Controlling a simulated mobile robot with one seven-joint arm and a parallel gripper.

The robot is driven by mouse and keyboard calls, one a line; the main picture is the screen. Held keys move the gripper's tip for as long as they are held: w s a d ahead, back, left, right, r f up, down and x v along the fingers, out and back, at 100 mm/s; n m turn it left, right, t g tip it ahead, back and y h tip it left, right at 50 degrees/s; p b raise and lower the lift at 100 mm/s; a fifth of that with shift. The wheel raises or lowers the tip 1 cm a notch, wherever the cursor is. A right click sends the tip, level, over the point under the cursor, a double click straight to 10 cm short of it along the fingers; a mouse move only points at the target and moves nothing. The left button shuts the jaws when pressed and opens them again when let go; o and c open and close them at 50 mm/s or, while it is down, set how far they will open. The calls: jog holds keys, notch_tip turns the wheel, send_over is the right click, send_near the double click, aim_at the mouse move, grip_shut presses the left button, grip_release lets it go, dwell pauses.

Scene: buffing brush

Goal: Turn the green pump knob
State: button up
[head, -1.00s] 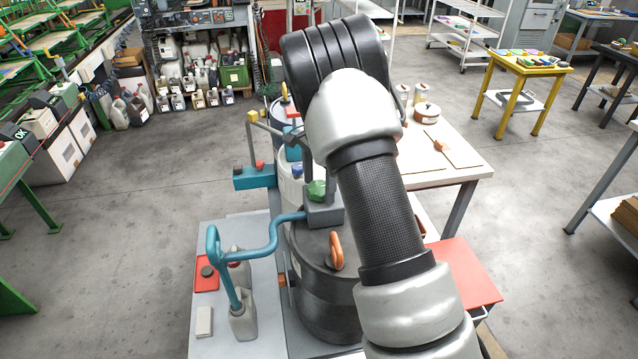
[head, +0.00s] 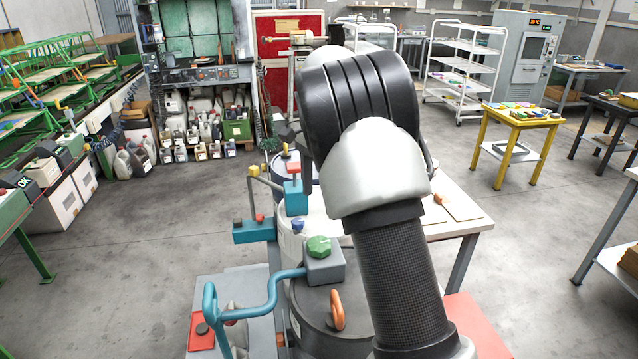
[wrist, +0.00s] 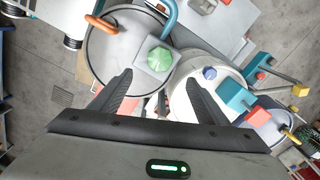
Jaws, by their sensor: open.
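The green pump knob (head: 318,246) sits on top of a grey pump block (head: 324,268) on a dark drum's lid, with a blue curved pipe (head: 262,291) running from the block to the left. In the wrist view the green knob (wrist: 160,57) shows beyond my fingers, above and between them. My gripper (wrist: 159,84) is open and empty, with its two black fingers spread wide. It is apart from the knob. In the head view my arm hides the gripper.
An orange handle (head: 337,310) stands on the lid close to the knob. Behind are a white drum (head: 291,243) with a blue knob (head: 298,225) and a teal pump block (head: 295,198). A white table (head: 465,222) stands to the right.

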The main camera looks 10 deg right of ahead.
jog(key=shift+r, duration=1.55)
jog(key=s+r+n+t+y, duration=0.1)
jog(key=s+r+n+t, duration=0.15)
jog(key=s+r, duration=0.45)
jog(key=s+r+n+t, duration=0.1)
jog(key=s+r+n, duration=0.25)
jog(key=s, duration=0.75)
jog(key=s+f+n+t, duration=0.1)
jog(key=s+f+n, duration=0.1)
jog(key=s, duration=0.5)
jog(key=s+f+n+t+h, duration=0.1)
jog(key=s+f+n, duration=0.1)
jog(key=s+n, duration=0.3)
jog(key=s, duration=0.3)
jog(key=shift+f, duration=0.4)
